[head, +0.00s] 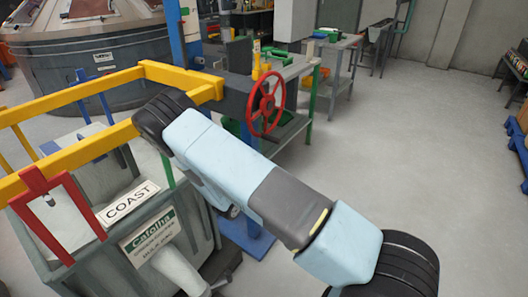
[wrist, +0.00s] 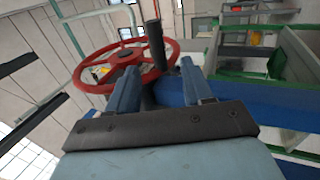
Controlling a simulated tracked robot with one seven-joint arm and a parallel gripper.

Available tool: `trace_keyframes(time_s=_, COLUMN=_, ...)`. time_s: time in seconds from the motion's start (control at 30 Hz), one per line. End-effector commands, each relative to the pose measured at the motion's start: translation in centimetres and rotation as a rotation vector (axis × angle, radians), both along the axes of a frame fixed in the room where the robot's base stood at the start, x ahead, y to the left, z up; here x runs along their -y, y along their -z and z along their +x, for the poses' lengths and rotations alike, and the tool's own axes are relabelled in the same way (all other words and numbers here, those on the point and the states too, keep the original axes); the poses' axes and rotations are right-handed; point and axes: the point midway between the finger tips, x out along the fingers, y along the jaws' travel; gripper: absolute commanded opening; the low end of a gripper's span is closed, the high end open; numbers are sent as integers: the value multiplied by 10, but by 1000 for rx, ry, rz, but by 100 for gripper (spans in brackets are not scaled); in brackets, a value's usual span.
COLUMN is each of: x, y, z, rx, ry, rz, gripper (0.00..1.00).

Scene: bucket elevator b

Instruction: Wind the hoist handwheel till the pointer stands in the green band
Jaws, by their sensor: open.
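The red handwheel (head: 266,104) stands on the dark beam end right of the yellow rails in the head view. In the wrist view the handwheel (wrist: 88,74) lies tilted just ahead, on the left. A dark upright grip (wrist: 155,42) rises at its right rim. My gripper (wrist: 158,68) is open, with its two blue fingers on either side of the grip's line. I cannot tell whether the grip lies between the fingers or just beyond them. The gripper is hidden behind my arm in the head view. I cannot make out the pointer or the green band.
Yellow rails (head: 95,87) and a grey machine with a COAST sign (head: 128,202) stand at the left. A green-legged workbench (head: 291,128) is behind the wheel. A blue beam (wrist: 240,112) runs right of the gripper. The floor at right (head: 420,150) is clear.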

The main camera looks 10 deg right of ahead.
Motion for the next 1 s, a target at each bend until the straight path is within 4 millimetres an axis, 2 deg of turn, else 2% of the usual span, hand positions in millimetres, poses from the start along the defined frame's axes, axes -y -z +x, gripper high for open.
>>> trace_keyframes(time_s=0.2, x=-24, y=17, z=-26, rx=-3, ry=-1, rz=-1, gripper=51)
trace_keyframes(time_s=0.4, x=-36, y=25, z=-39, rx=-2, ry=-1, rz=0, gripper=51)
trace_keyframes(time_s=1.0, x=-38, y=25, z=-42, rx=-3, ry=6, rz=3, gripper=51)
